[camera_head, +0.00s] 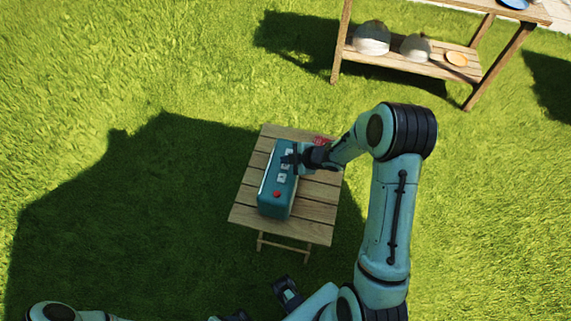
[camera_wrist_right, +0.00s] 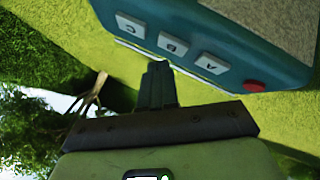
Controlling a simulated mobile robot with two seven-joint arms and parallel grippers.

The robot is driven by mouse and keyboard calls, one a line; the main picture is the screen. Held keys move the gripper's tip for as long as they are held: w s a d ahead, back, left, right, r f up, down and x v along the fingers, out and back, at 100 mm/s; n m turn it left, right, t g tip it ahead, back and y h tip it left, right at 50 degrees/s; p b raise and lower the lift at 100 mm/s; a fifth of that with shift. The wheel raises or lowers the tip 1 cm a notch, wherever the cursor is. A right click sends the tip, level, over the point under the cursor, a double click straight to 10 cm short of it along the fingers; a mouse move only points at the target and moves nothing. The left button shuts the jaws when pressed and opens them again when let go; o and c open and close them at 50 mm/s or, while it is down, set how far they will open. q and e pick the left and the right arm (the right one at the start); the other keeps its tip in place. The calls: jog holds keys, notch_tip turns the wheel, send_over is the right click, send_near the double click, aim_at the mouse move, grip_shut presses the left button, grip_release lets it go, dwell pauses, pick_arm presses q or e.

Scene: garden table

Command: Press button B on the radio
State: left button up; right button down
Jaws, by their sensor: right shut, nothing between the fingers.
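The teal radio (camera_head: 268,203) lies on a small wooden table (camera_head: 315,222). Its upper face has a row of pale square buttons and a red round button (camera_head: 276,194). In the right wrist view the radio (camera_wrist_right: 285,30) appears turned over, with button C (camera_wrist_right: 130,25), button B (camera_wrist_right: 172,44), button A (camera_wrist_right: 212,63) and a red button (camera_wrist_right: 255,86). My right gripper (camera_head: 290,158) is shut and empty over the button row. In the wrist view its fingertips (camera_wrist_right: 158,66) appear near B and C; contact cannot be told.
A small red item (camera_head: 321,141) lies at the table's back right. A wooden shelf table (camera_head: 400,62) with rounded pale objects, an orange-brown dish (camera_head: 457,59) and a blue plate (camera_head: 514,3) stands at upper right. Open grass surrounds the small table.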

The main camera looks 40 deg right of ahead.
aim_at(288, 167)
pick_arm(q)
jog(key=shift+f, duration=0.1)
jog(key=shift+s+f+b, duration=0.1)
jog(key=shift+f+b, duration=0.15)
jog(key=shift+b, duration=0.1)
pick_arm(e)
jog(key=shift+f, duration=0.45)
pick_arm(q)
jog(key=shift+s+f+b, duration=0.1)
jog(key=shift+f+b, duration=0.2)
jog(key=shift+f, duration=0.05)
pick_arm(e)
jog(key=shift+f, duration=0.35)
pick_arm(q)
jog(key=shift+r, duration=0.1)
pick_arm(e)
jog(key=shift+r, duration=0.1)
pick_arm(q)
jog(key=shift+w+r+p, duration=0.25)
jog(key=shift+r+p, duration=0.45)
jog(key=shift+p, duration=0.05)
pick_arm(e)
jog(key=shift+r, duration=0.75)
